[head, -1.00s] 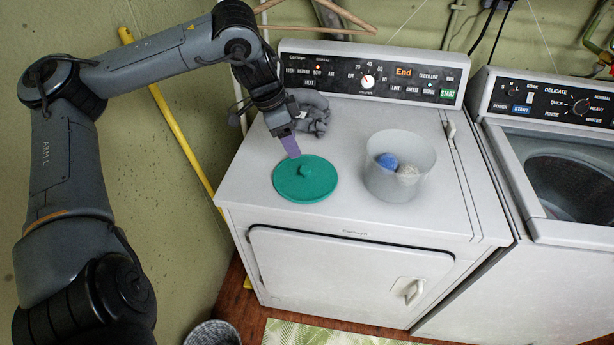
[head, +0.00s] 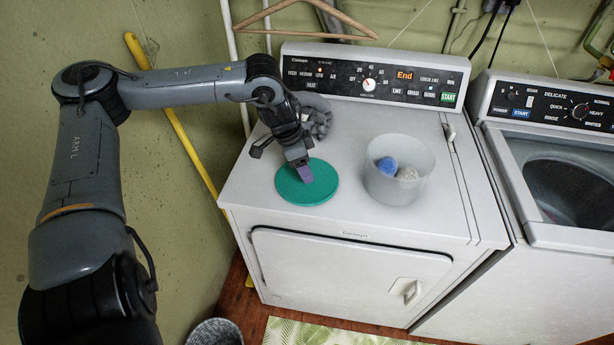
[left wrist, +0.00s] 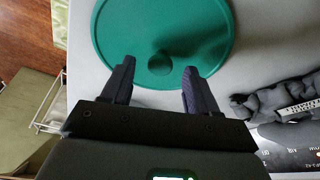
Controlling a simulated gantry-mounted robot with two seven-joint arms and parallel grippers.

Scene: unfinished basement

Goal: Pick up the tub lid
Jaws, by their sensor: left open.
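The tub lid (head: 307,189) is a flat green disc with a round knob. It lies on the dryer top (head: 250,205), left of the tub. My left gripper (head: 305,174) is over the lid in the head view and hides its knob there. In the left wrist view the lid (left wrist: 125,30) fills the top, and its knob (left wrist: 161,63) shows between and just beyond the fingertips of my open left gripper (left wrist: 155,72). I cannot tell how high the fingertips are above the lid. The translucent tub (head: 398,185) holds a blue ball and a pale ball. My right gripper is not in view.
A grey glove-like thing (head: 316,118) lies behind the lid, near the dryer's control panel (head: 340,72); it also shows in the left wrist view (left wrist: 280,98). The washer (head: 570,170) stands at the right. The front of the dryer top is clear.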

